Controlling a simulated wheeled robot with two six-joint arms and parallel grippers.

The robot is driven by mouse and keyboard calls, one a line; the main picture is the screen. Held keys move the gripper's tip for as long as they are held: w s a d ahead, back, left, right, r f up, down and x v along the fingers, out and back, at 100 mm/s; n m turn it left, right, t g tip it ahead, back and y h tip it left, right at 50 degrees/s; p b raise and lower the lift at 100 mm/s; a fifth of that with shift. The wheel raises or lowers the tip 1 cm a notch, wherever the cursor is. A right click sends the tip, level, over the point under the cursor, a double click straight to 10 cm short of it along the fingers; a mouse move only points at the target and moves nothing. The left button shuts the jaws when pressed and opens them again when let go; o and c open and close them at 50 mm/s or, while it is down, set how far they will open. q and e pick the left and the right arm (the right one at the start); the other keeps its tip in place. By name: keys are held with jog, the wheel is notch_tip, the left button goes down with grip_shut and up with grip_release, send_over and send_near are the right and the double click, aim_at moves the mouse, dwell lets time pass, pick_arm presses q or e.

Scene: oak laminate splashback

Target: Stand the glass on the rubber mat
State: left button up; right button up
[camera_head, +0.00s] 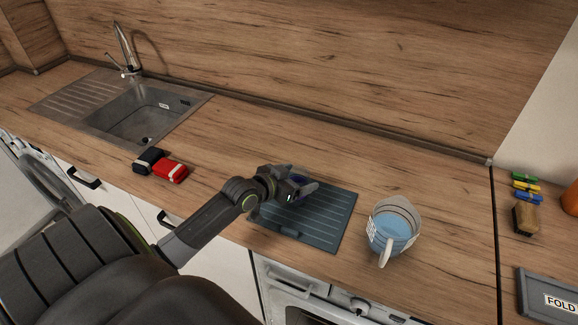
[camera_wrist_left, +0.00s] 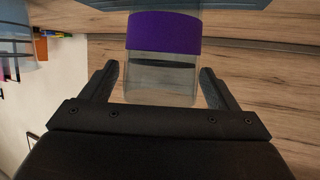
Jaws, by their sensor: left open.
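The glass (camera_wrist_left: 160,82) is clear with a broad purple band. In the left wrist view it is between the two fingers of my left gripper (camera_wrist_left: 160,88), with a gap on each side. My right gripper is not in view.
A pitcher with blue contents (camera_head: 392,232) stands just right of the mat. A red box (camera_head: 171,172) and a black box (camera_head: 148,161) lie to the left, before the sink (camera_head: 140,115). Coloured clips (camera_head: 526,187), a brown block (camera_head: 525,219) and a FOLD tray (camera_head: 535,285) are far right.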

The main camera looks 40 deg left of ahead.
pick_arm(q)
jog(key=shift+s+r, duration=0.15)
jog(key=shift+s, duration=0.15)
jog(key=v, duration=1.1)
jog(key=shift+s+r, duration=0.15)
jog(key=shift+r, duration=0.05)
